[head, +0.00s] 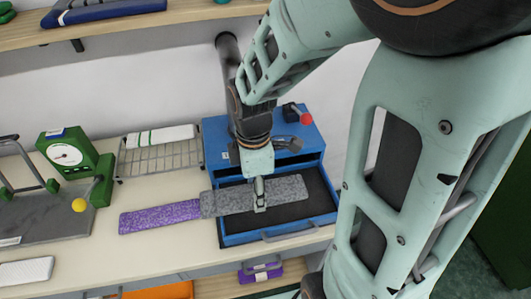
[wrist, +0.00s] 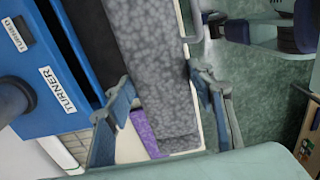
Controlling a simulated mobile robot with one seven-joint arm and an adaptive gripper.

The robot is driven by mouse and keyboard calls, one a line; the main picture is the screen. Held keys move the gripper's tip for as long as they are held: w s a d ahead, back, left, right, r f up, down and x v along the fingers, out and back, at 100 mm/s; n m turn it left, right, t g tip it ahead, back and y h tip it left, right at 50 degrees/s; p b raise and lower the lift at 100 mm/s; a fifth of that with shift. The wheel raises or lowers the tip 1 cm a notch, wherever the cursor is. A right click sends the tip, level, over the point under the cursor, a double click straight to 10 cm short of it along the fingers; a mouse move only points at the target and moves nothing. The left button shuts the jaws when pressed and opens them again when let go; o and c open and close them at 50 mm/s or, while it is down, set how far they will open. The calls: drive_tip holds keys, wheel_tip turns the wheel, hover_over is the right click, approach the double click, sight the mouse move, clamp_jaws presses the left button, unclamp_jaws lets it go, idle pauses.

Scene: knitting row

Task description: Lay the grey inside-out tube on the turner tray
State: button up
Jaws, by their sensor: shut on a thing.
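The grey tube (head: 286,190) is a long, flat, speckled strip, in my gripper's jaws. My gripper (head: 260,204) points down and is shut on it near its middle. In the wrist view the grey tube (wrist: 150,65) runs between the two fingers (wrist: 165,100). The turner is a blue machine (head: 215,130) with a dark tray (head: 292,216) in a blue frame. The tube's right part is over the tray, and its left end reaches past the frame's left side. I cannot tell whether it touches the tray. The wrist view shows the TURNER label (wrist: 58,90).
A purple speckled strip (head: 160,215) lies on the bench left of the turner, its right end meeting the grey tube's left end in the picture. A wire rack (head: 160,160) with a white cloth and a green dial scale (head: 70,160) stand further left.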

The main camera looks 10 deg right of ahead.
drive_tip(key=shift+w+d, duration=0.15)
drive_tip(key=shift+d, duration=0.15)
drive_tip(key=shift+w+d+f+b, duration=0.85)
drive_tip(key=shift+w+d+f, duration=0.15)
drive_tip(key=shift+w+f, duration=1.1)
drive_tip(key=shift+w+d+f+b, duration=0.95)
drive_tip(key=shift+w+f, duration=1.1)
drive_tip(key=shift+f, duration=0.2)
drive_tip(key=shift+w+d+f+b, duration=0.8)
drive_tip(key=shift+w+d+f, duration=0.2)
drive_tip(key=shift+w+f, duration=1.1)
drive_tip(key=shift+f+b, duration=0.5)
drive_tip(key=shift+f, duration=0.15)
drive_tip(key=o, duration=0.6)
